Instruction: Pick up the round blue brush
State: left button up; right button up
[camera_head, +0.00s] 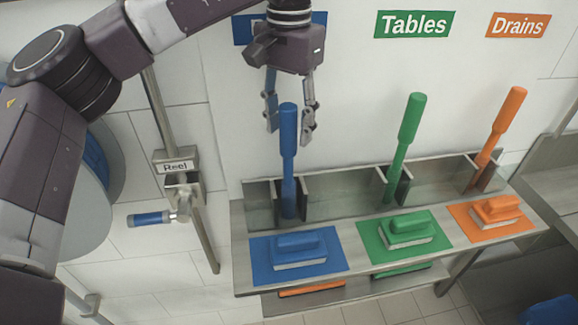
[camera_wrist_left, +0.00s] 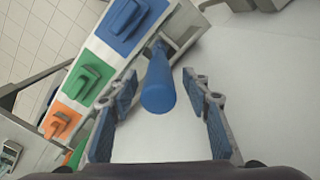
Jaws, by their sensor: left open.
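The round blue brush (camera_head: 288,150) stands upright in the left compartment of the metal rack, handle up. Its lower end is hidden by the rack. My left gripper (camera_head: 289,138) is open above the rack, with its two fingers on either side of the top of the blue handle. In the left wrist view the blue handle (camera_wrist_left: 158,85) points at the camera between the open fingers (camera_wrist_left: 165,120), with a gap on both sides. My right gripper is not in view.
A green brush (camera_head: 405,140) and an orange brush (camera_head: 500,125) stand in other compartments. Flat blue (camera_head: 299,255), green (camera_head: 408,230) and orange (camera_head: 497,210) brushes lie on the shelf in front. The wall is behind the rack.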

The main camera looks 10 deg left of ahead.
aim_at(289, 151)
pick_arm(q)
jog(key=f+p, duration=0.2)
jog(key=f, duration=0.3)
jog(key=shift+s+f, duration=0.2)
jog(key=shift+f, duration=0.4)
jog(key=shift+c, duration=0.4)
jog(key=shift+c, duration=1.3)
grip_shut()
jog(key=shift+r, duration=0.1)
